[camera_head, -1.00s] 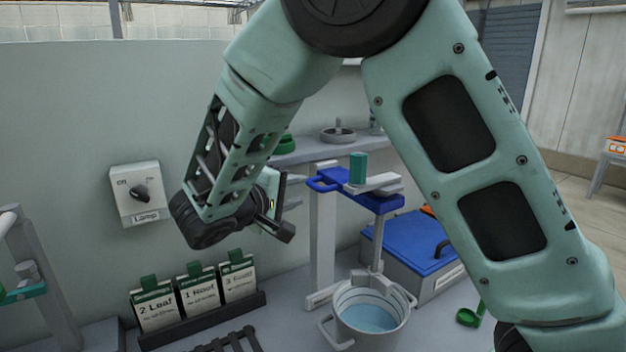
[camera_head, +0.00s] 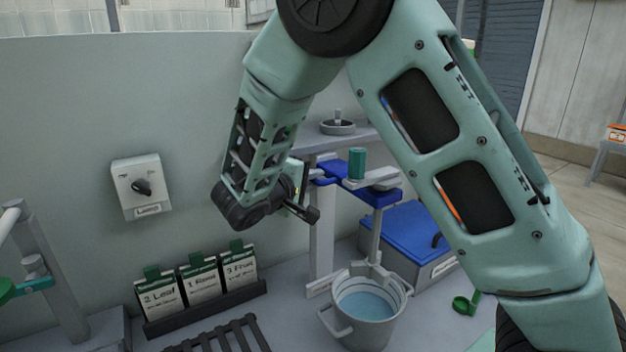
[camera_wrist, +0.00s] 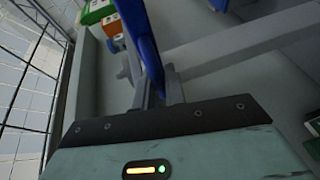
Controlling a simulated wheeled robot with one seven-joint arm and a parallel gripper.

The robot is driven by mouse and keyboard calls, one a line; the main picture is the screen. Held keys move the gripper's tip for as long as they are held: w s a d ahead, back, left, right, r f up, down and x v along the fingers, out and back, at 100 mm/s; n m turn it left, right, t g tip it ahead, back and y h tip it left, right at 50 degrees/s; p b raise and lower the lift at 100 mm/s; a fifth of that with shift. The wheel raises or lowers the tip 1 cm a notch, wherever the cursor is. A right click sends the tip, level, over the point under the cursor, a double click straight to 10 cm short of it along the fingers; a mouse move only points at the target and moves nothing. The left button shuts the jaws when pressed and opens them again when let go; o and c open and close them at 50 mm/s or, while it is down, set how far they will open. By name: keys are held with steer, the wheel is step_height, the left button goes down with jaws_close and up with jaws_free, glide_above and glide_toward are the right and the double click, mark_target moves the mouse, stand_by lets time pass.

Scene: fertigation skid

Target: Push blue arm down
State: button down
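The blue arm (camera_head: 378,195) is a flat bar at the top of a grey post. Its left end has a handle (camera_head: 326,171). A rod hangs from its right part toward a bucket. My gripper (camera_head: 318,172) is at the handle end, with its fingers close to the blue part. In the wrist view the blue arm (camera_wrist: 148,45) runs down from the top to between or just beside my grey fingertips (camera_wrist: 160,88). I cannot tell whether they touch it or how far apart they are.
A green cylinder (camera_head: 357,163) stands by a pale plate above the arm. Below are a metal bucket (camera_head: 366,325) of water and a blue-lidded box (camera_head: 408,236). Left are a lamp switch (camera_head: 139,187), labelled cards (camera_head: 200,278) and a dark rack (camera_head: 222,338). A grey shelf (camera_head: 345,139) lies behind.

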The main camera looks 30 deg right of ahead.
steer(key=shift+f, duration=0.1)
step_height(320, 180, down, 17)
steer(key=b, duration=1.8)
steer(key=shift+f, duration=0.15)
steer(key=shift+s+a+f, duration=0.1)
steer(key=c, duration=1.5)
jaws_free()
steer(key=shift+o, duration=0.2)
steer(key=b+v, duration=0.1)
steer(key=v, duration=1.6)
steer(key=shift+a+r+b, duration=0.15)
steer(key=shift+r+b, duration=0.05)
steer(key=shift+b, duration=0.2)
